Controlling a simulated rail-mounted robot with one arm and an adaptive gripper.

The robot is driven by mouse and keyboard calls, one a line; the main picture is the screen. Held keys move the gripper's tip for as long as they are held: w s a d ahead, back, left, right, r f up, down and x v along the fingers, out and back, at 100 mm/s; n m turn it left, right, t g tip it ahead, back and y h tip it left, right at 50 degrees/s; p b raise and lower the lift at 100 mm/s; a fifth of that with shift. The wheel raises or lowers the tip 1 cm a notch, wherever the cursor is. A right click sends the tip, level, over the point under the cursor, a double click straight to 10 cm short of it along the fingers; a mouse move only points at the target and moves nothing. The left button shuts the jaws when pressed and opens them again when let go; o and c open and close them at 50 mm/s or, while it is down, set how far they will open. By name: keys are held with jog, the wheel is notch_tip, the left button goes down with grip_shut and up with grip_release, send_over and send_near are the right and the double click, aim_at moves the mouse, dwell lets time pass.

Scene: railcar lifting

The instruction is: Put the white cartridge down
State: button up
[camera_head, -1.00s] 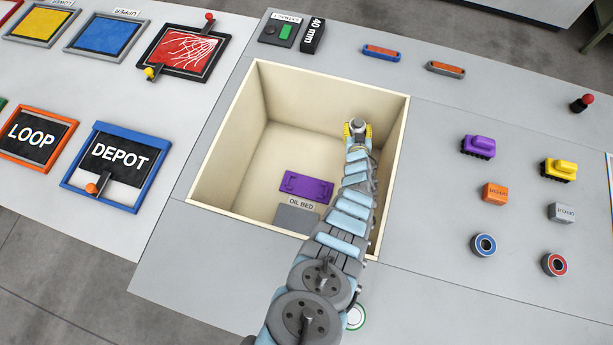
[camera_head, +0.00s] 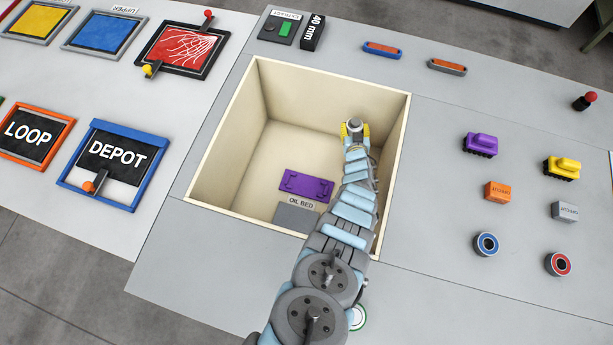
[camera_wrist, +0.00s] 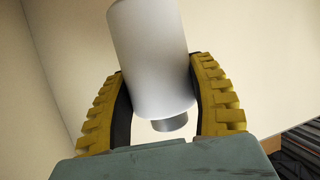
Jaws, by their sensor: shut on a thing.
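The white cartridge (camera_wrist: 150,60) is a smooth cylinder with a small dark grey stub at its near end. It shows large in the wrist view, between the two yellow padded fingers of my gripper (camera_wrist: 160,95), which are shut on it. In the head view my gripper (camera_head: 355,131) is inside the cream open box, toward its right wall. Whether the cartridge touches the box floor cannot be told.
The cream box (camera_head: 262,62) has high walls close to my arm. On its floor lie a purple plate (camera_head: 306,187) and a grey block (camera_head: 296,216) by an "OIL BED" label (camera_head: 301,202). Purple and yellow railcars (camera_head: 480,145) (camera_head: 562,168) stand on the table to the right.

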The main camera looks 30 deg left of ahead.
jog(key=shift+w, duration=0.15)
jog(key=shift+s+a+f+b, duration=0.2)
jog(key=shift+a+f+b, duration=0.15)
jog(key=shift+f+b, duration=0.05)
jog(key=shift+a, duration=0.1)
jog(key=shift+a+f+n+y+b, duration=0.25)
jog(key=shift+f+b, duration=0.2)
jog(key=shift+b, duration=0.25)
notch_tip(320, 180, down, 3)
jog(key=s+a+g+b, duration=0.1)
jog(key=b, duration=0.3)
jog(key=n+b, duration=0.1)
jog(key=b, duration=0.7)
send_over(332, 157)
jog(key=shift+y, duration=0.45)
jog(key=shift+f, duration=4.4)
